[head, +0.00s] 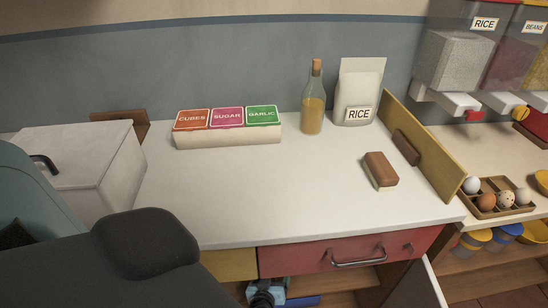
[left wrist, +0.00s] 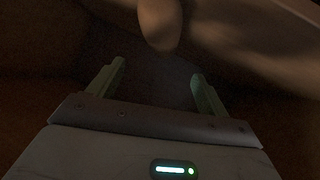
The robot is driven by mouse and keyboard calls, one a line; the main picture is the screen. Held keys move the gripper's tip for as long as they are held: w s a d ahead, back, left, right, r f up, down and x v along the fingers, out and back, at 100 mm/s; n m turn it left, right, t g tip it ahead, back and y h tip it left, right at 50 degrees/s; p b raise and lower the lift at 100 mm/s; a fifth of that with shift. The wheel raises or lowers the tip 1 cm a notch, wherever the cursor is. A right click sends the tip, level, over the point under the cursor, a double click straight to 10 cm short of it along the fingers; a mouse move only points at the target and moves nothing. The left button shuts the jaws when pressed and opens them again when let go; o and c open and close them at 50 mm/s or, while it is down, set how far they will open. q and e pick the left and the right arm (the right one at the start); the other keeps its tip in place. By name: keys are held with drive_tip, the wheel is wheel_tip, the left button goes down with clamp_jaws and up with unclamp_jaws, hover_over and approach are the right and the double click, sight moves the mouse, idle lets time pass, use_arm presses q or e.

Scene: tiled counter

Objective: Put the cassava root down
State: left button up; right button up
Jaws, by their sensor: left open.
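My left gripper (left wrist: 158,72) is in the left wrist view, in a dark space, with its two green fingers spread apart and nothing between them. A brown, rounded, tapering object (left wrist: 160,27), which looks like the cassava root, is just beyond the fingertips at the top middle, apart from them. A larger brown shape (left wrist: 255,40) lies at the upper right; I cannot tell whether it is another root.
The white counter (head: 250,200) is largely bare in the middle. On it stand a white box (head: 115,165), a labelled canister rack (head: 230,138), a bottle (head: 313,105), a rice bag (head: 357,85) and a brown block (head: 380,171). A yellow board (head: 440,165) borders the right; an egg tray (head: 510,210) lies beyond.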

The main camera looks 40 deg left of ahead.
use_arm(q)
drive_tip(key=shift+p+v, duration=0.4)
drive_tip(key=shift+v, duration=1.05)
drive_tip(key=s+d+r+m+g+h, duration=0.1)
drive_tip(key=s+d+r+m+h, duration=0.1)
drive_tip(key=s, duration=0.8)
drive_tip(key=s+d+r+m+g+h, duration=0.2)
drive_tip(key=s+d+r+m, duration=0.3)
drive_tip(key=s, duration=0.5)
drive_tip(key=s+d+r+m+g+h, duration=0.1)
drive_tip(key=s+d+r+m+h, duration=0.2)
drive_tip(key=s, duration=0.7)
drive_tip(key=shift+s+d+r+m+g+h, duration=0.25)
drive_tip(key=shift+s+d+m+h, duration=0.2)
drive_tip(key=shift+d, duration=0.5)
drive_tip(key=shift+w, duration=0.1)
